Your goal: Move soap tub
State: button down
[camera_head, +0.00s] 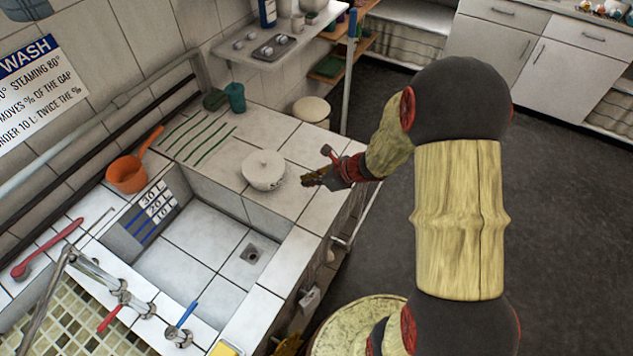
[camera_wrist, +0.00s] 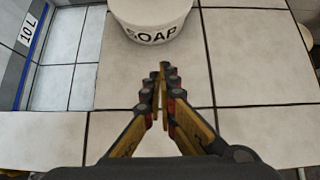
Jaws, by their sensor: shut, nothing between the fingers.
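The soap tub (camera_head: 264,169) is a white round tub with a lid and a small knob. It stands upright on the tiled counter, just beyond the sink basin's corner. In the wrist view the tub (camera_wrist: 152,22) shows at the top with the word SOAP on its side; its upper part is cut off. My gripper (camera_head: 308,180) is to the right of the tub in the head view, at about counter height. In the wrist view my gripper (camera_wrist: 163,70) is shut and empty, its fingertips together just short of the tub. I cannot tell whether they touch it.
The sunken sink basin (camera_head: 190,250) lies left of and nearer than the tub. A shelf (camera_head: 270,45) hangs behind. Bare tiles (camera_head: 235,150) lie behind the tub.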

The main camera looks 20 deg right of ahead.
aim_at(258, 163)
jog(key=b+x, duration=0.1)
jog(key=x, duration=0.2)
jog(key=shift+w+a+f, duration=0.1)
jog(key=shift+w+f, duration=0.05)
jog(key=shift+f, duration=0.05)
jog(key=shift+w+a+r, duration=0.2)
jog(key=shift+w+a, duration=0.5)
jog(key=shift+w, duration=0.2)
jog(key=shift+w+a, duration=0.35)
jog(key=shift+w, duration=0.15)
jog(key=w+a, duration=0.2)
jog(key=w, duration=0.1)
jog(key=w+a, duration=0.3)
jog(key=w, duration=0.1)
jog(key=w+a, duration=0.3)
jog(key=w, duration=0.1)
jog(key=shift+a, duration=0.1)
